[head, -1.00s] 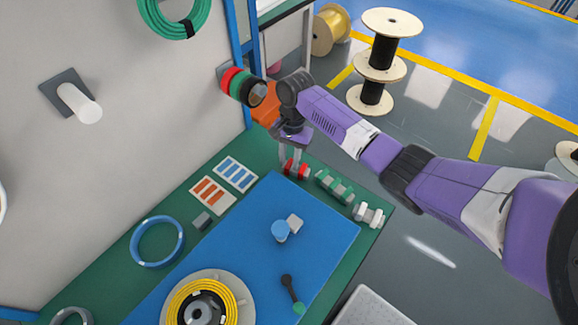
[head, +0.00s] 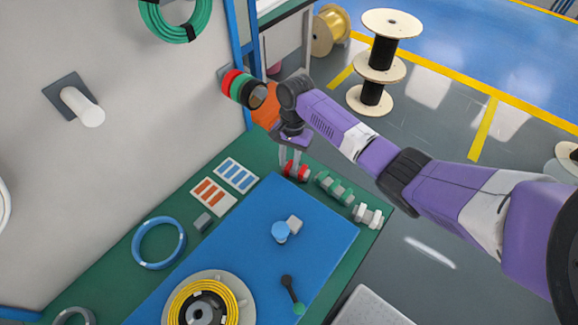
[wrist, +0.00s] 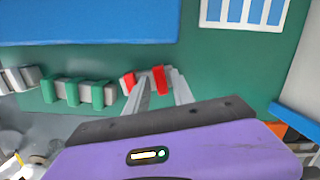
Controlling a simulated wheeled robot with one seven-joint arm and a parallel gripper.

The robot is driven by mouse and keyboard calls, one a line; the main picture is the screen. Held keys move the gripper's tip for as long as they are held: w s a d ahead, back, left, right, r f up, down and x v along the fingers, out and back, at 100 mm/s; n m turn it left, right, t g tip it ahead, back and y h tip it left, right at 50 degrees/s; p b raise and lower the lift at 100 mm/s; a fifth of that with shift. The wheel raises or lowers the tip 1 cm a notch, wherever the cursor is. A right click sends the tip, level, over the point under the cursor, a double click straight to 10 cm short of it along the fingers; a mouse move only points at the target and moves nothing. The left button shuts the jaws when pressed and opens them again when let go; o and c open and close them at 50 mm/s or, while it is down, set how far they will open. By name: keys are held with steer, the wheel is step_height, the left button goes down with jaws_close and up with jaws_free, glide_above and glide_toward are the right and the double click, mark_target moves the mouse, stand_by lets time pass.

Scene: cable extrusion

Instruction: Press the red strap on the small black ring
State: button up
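Two red straps stand on a small grey holder at the far edge of the green table; in the head view they show as a red cluster (head: 302,173). In the wrist view one red strap (wrist: 159,79) lies between my fingertips and the other (wrist: 129,83) is just left of the left finger. My gripper (head: 290,165) points down at the straps with its fingers apart; I see a gap beside the strap between them. A dark ring (head: 84,313) lies at the bottom left, partly cut off.
Green straps (head: 333,188) and white straps (head: 368,215) stand in line beside the red ones. A blue ring (head: 138,246), label cards (head: 237,174) and a blue mat (head: 240,250) occupy the table. A peg (head: 88,113) juts from the wall.

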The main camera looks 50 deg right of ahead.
jaws_close()
step_height(320, 180, up, 6)
steer(key=p, duration=0.6)
steer(key=shift+f, duration=0.25)
steer(key=shift+r, duration=1.25)
